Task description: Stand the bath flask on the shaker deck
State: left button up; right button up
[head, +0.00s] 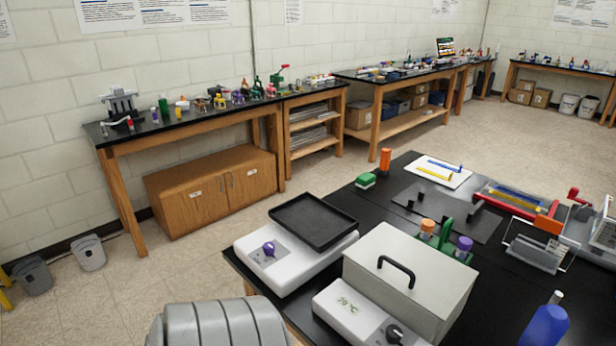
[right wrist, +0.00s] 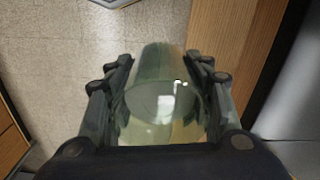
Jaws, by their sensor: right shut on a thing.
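The shaker (head: 275,255) stands at the left corner of the black bench in the head view, a white box with a purple knob. Its flat black deck (head: 312,222) is empty. In the right wrist view my right gripper (right wrist: 160,85) is shut on a clear, greenish glass vessel, the bath flask (right wrist: 160,105), with a finger on each side. Its far end points away from the camera, and its lower part is hidden by the gripper body. Behind it are pale floor and a wooden panel.
A lidded water bath (head: 410,275) reading 20 °C stands right of the shaker. Behind are a green rack with capped bottles (head: 445,240), an orange bottle (head: 385,160) and a white board (head: 440,172). A blue bottle (head: 545,325) is at front right.

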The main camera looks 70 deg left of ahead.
aim_at(313, 221)
jog(key=k+j+u, duration=0.2)
jog(key=k, duration=0.6)
jog(key=l+u, duration=0.1)
jog(key=u, duration=1.05)
jog(key=i+j+u, duration=0.2)
jog(key=j, duration=0.25)
jog(key=i+j+u, duration=0.15)
jog(key=i+j, duration=0.7)
jog(key=j, duration=0.2)
jog(key=i+j, duration=0.2)
jog(key=j, duration=0.2)
